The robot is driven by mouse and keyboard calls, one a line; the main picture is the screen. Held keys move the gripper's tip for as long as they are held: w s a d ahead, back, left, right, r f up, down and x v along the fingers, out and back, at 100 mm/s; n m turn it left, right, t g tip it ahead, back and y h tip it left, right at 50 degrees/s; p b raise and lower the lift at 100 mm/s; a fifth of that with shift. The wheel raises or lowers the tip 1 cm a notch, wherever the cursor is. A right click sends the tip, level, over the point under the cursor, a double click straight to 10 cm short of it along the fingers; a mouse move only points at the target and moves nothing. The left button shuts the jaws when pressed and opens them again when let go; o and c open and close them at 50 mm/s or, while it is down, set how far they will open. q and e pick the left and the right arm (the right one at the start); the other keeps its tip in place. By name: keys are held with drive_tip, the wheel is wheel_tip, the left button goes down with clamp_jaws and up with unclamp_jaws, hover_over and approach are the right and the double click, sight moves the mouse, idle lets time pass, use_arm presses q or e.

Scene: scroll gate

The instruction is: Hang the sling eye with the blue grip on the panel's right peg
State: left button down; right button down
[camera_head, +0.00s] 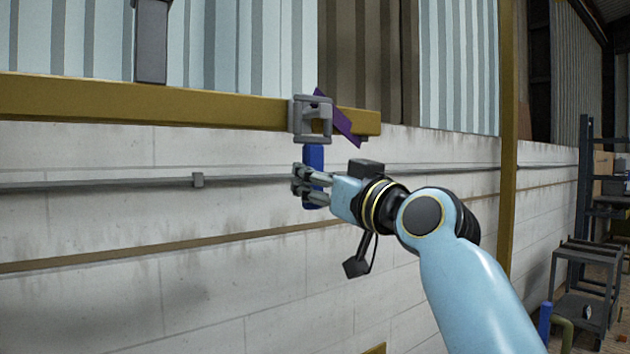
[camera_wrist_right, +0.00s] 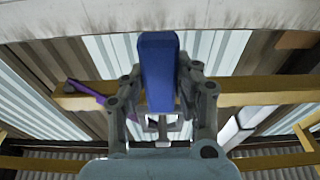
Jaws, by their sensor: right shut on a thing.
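The sling eye is a grey square ring (camera_head: 297,118) in front of the right part of a yellow beam (camera_head: 200,104). Its blue grip (camera_head: 314,157) hangs upright below the ring. My right gripper (camera_head: 311,186) is shut on the blue grip, below the beam. In the right wrist view the blue grip (camera_wrist_right: 158,70) stands between the fingers, with part of the grey ring low behind it. A purple strip (camera_head: 345,122) slants beside and behind the ring. I cannot make out the right peg clearly, nor whether the ring is around it. My left gripper is out of view.
A grey upright piece (camera_head: 151,45) stands at the beam's left part. A pale block wall (camera_head: 130,240) with a thin grey pipe lies behind my arm. A yellow post (camera_head: 508,130) stands at right, with a dark shelf (camera_head: 585,250) beyond it.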

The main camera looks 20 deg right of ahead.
drive_tip(key=shift+r, duration=0.45)
drive_tip(key=r+p+v, duration=0.1)
drive_tip(key=v, duration=0.6)
drive_tip(key=shift+p, duration=0.4)
drive_tip(key=shift+s, duration=0.1)
idle(0.4)
drive_tip(key=v, duration=0.3)
drive_tip(key=r+p+v, duration=0.1)
drive_tip(key=v, duration=0.1)
idle(1.3)
